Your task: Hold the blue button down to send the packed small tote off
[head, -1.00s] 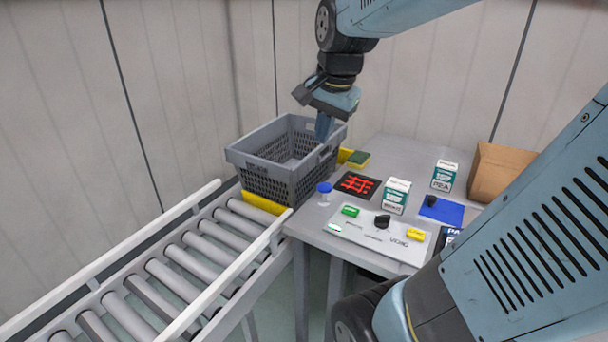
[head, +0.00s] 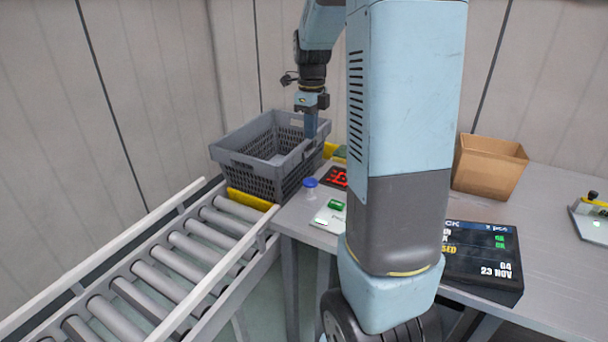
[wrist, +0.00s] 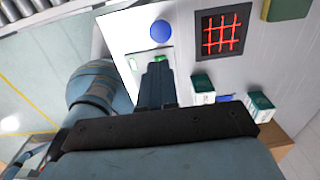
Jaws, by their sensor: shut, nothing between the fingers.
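The blue button (head: 310,182) is a round cap on a pale base, at the table's left edge beside the conveyor end. It also shows in the wrist view (wrist: 161,32), beyond my fingertips and uncovered. My gripper (head: 311,134) is shut and empty, pointing down. In the head view it overlaps the tote's right rim, above and apart from the blue button. In the wrist view my fingertips (wrist: 157,68) lie over the white panel by a green button (wrist: 160,58).
The roller conveyor (head: 170,262) runs toward the lower left. A red-grid pad (wrist: 220,33) and two small boxes lie near the panel. A cardboard box (head: 488,168) and a dark display (head: 482,262) stand right. My arm hides the table's middle in the head view.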

